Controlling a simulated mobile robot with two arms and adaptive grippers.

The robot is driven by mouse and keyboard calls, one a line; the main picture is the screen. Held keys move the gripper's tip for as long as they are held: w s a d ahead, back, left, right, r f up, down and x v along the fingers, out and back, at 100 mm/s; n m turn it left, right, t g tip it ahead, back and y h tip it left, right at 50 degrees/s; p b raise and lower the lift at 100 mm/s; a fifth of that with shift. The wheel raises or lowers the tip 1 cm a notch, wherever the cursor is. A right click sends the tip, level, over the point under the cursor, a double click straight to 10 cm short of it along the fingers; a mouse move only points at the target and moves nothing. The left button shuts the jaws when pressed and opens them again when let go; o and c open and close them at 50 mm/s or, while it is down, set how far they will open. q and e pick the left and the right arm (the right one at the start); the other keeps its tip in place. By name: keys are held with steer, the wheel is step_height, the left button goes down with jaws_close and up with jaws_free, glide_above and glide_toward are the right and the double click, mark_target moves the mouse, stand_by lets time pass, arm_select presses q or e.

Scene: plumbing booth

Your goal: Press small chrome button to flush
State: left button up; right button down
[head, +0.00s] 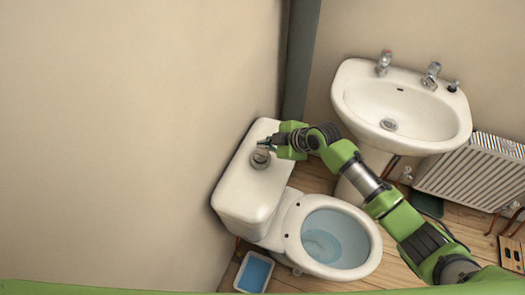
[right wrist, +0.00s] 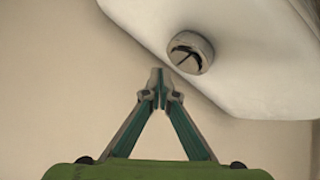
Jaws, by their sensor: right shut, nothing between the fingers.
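The chrome flush button (head: 260,158) is a small round metal piece on the top of the white toilet cistern (head: 234,200). It also shows in the right wrist view (right wrist: 188,52), raised from the white lid, with a dark line across its face. My right gripper (head: 264,143) is shut and empty, with its fingertips over the cistern lid close to the button. In the right wrist view the closed fingertips (right wrist: 160,90) appear just below and left of the button. I cannot tell whether they touch it. My left gripper is not in view.
The toilet bowl (head: 330,240) has its seat down and lid not visible, with water inside. A washbasin (head: 400,105) stands at the upper right, with a radiator (head: 475,175) beside it. A blue-filled tray (head: 255,272) lies on the floor. The wall is close behind the cistern.

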mark_target(264, 155)
step_height(264, 155, up, 4)
steer(key=p, duration=0.2)
steer(key=shift+p, duration=0.4)
steer(key=shift+s, duration=0.1)
stand_by(0.3)
